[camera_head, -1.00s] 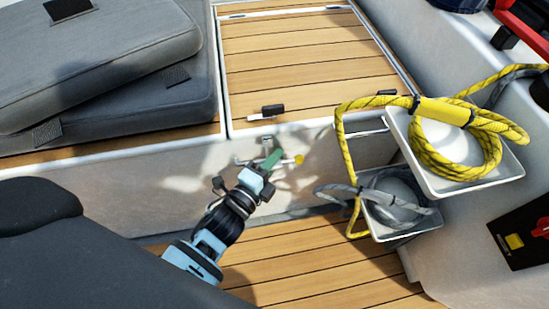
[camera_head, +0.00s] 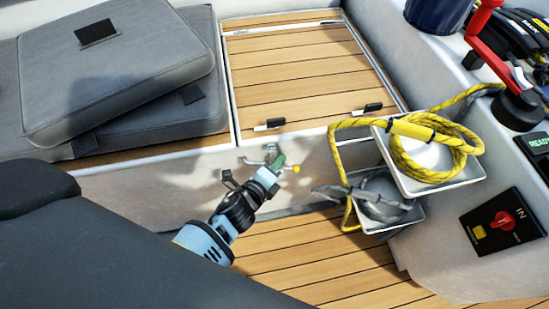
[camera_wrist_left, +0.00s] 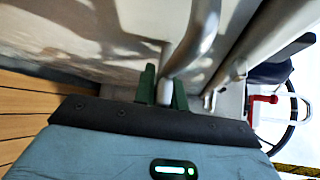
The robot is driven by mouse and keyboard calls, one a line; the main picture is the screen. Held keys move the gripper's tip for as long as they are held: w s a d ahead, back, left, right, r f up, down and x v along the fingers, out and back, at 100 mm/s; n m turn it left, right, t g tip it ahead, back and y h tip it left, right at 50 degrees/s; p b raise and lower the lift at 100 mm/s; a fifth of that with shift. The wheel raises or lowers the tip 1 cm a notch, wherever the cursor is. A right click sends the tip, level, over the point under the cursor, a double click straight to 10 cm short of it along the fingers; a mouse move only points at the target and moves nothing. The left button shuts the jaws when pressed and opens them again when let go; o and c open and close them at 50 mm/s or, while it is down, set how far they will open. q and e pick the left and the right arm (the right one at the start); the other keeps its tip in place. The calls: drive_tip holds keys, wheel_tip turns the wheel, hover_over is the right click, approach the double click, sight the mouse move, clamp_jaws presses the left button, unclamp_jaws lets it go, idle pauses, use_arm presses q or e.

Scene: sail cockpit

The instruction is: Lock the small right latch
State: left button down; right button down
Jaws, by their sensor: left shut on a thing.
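My left gripper (camera_head: 277,164) is at the pale front wall of the locker, beside a small metal handle (camera_head: 270,149). A yellow knob (camera_head: 296,169) sits just right of the fingertips. In the left wrist view, the green fingers (camera_wrist_left: 162,88) are shut around a bent grey metal bar (camera_wrist_left: 190,50). Two small black latches lie along the front edge of the wooden hatch: a left one (camera_head: 270,124) and a right one (camera_head: 367,109). The left gripper is below and apart from both. I cannot tell whether either is locked. My right gripper is not in view.
Grey cushions (camera_head: 120,65) are stacked at the left. White trays with yellow rope (camera_head: 435,150) and grey rope (camera_head: 380,190) hang right of my gripper. A red-handled winch (camera_head: 482,40) and a switch panel (camera_head: 502,221) are at the right. The plank floor (camera_head: 310,255) is clear.

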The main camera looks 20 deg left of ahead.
use_arm(q)
drive_tip(key=m+g+y+p, duration=0.3)
drive_tip(key=p, duration=0.6)
drive_tip(key=shift+a+g, duration=0.15)
drive_tip(key=shift+g, duration=0.25)
drive_tip(key=shift+m+y+p, duration=0.3)
drive_tip(key=shift+p, duration=0.3)
drive_tip(key=shift+s+f+m+g+y+p, duration=0.15)
drive_tip(key=shift+m+g+y+p, duration=0.25)
drive_tip(key=shift+g+y+p, duration=0.25)
drive_tip(key=shift+a+g+y, duration=0.1)
drive_tip(key=shift+g+y, duration=0.15)
drive_tip(key=shift+s+a+f+m+g+y+p, duration=0.1)
drive_tip(key=shift+f+m+g+y+p, duration=0.1)
drive_tip(key=shift+m+g+y, duration=0.15)
drive_tip(key=shift+s+a+f+m+g+y+p, duration=0.1)
drive_tip(key=shift+m+g+y+p, duration=0.05)
drive_tip(key=shift+m+g+y, duration=0.15)
drive_tip(key=shift+y, duration=0.35)
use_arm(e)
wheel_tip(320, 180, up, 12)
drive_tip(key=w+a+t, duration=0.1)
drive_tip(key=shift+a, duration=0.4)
use_arm(q)
drive_tip(key=shift+s+m, duration=0.1)
drive_tip(key=shift+m, duration=0.15)
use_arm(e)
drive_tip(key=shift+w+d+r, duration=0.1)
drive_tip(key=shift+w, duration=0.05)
